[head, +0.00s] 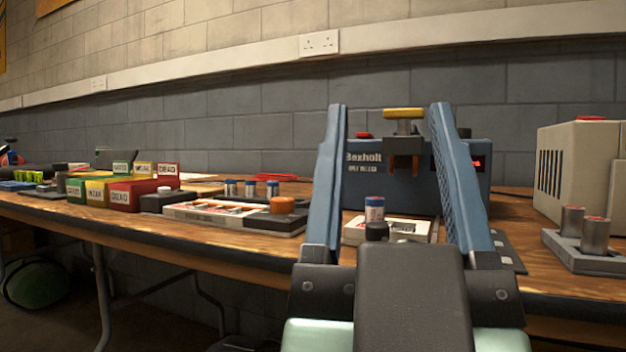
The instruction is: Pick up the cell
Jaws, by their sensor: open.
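A small blue-and-white cell (374,207) stands upright in the head view, seen between the two blue fingers of my gripper (389,107). My gripper is open, with nothing held between its fingers. The cell's lower end is hidden behind a dark knob on my gripper, so I cannot tell what it stands on. Several similar cells (250,188) stand in a row farther left on the bench. Two grey metal cylinders with reddish tops (596,235) stand in a grey holder at the right.
A blue Boxholt device (365,185) stands behind the cell. A beige vented box (575,165) is at the right. Green, yellow and red bins (132,196), an orange-knobbed panel (283,205) and a flat printed item (410,229) lie on the wooden bench (150,228).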

